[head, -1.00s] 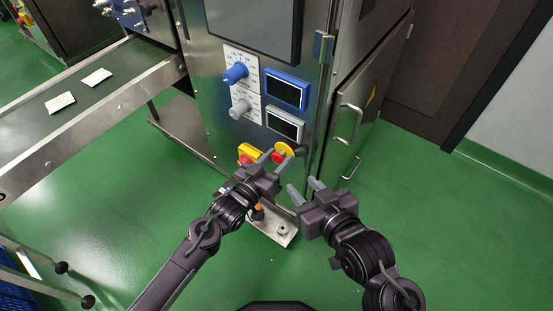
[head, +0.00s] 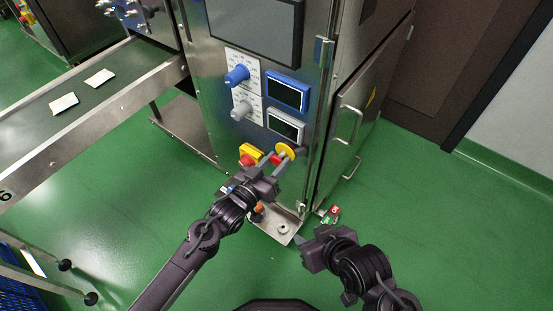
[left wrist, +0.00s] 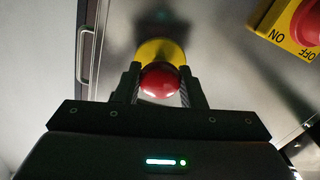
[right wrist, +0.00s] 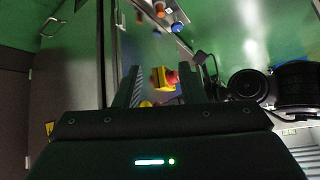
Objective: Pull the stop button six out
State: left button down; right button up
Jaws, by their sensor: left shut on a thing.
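The stop button (head: 277,158) is a red mushroom head on a round yellow base, low on the front of the steel cabinet. It also shows in the left wrist view (left wrist: 160,84), between my fingers. My left gripper (head: 278,160) is shut on the red head, one finger on each side, with the yellow base just behind it. My right gripper (head: 300,243) is open and empty, apart from the cabinet, lower right of the left one. No number is readable by the button.
A yellow and red ON/OFF switch (head: 250,154) sits close left of the button. Above are a blue knob (head: 236,75), a grey knob (head: 240,108) and two small screens. A conveyor (head: 110,95) with two teabags stands left. A small red and green item (head: 331,214) lies by the cabinet foot.

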pick_arm(q)
jog(key=shift+s, duration=0.1)
pick_arm(e)
jog(key=shift+s+f, duration=0.2)
jog(key=shift+s, duration=0.05)
pick_arm(q)
jog(key=shift+f, duration=0.1)
jog(key=c, duration=0.9)
grip_release()
jog(key=shift+a, duration=0.1)
